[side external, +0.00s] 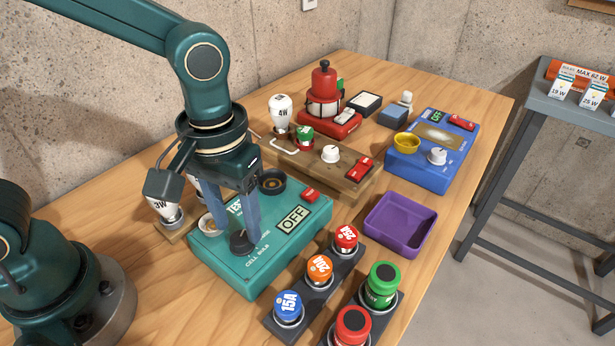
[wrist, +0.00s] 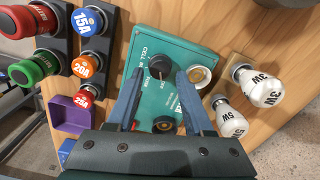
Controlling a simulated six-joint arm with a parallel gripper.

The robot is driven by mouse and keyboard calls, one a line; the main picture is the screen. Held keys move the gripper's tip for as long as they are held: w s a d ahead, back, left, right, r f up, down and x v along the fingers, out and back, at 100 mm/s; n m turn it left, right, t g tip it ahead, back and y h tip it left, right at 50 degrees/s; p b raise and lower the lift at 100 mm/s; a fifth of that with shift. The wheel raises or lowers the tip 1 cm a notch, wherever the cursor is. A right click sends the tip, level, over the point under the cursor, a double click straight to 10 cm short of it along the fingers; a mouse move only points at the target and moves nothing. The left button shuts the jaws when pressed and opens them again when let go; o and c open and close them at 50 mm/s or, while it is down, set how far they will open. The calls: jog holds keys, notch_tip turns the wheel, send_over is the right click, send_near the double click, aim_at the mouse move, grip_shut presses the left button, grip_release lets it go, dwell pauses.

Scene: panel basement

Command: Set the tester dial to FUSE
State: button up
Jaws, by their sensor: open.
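The teal tester (side external: 275,262) sits on the wooden table below my gripper (side external: 240,236). Its black dial (side external: 239,245) is near the front left of its top, with CELL and BULB lettering beside it. The tester's display (side external: 295,219) reads OFF. In the wrist view the dial (wrist: 160,66) shows between the two blue fingertips, with a gap on each side. My gripper is open, pointing down around or just above the dial; the exact height is hard to tell. The dial's pointer direction is too small to read, and part of the lettering is hidden by my fingers.
A rack of fuses (side external: 318,272) stands close to the tester's right. White bulbs (side external: 165,208) stand at its left. A wooden box (side external: 330,177) with a white knob and red switch is behind it. A purple tray (side external: 400,224) and blue box (side external: 432,160) are farther right.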

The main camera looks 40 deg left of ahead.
aim_at(241, 242)
jog(key=shift+f, duration=1.2)
grip_shut()
jog(key=shift+m, duration=0.3)
jog(key=m, duration=0.4)
jog(key=shift+m, duration=2.1)
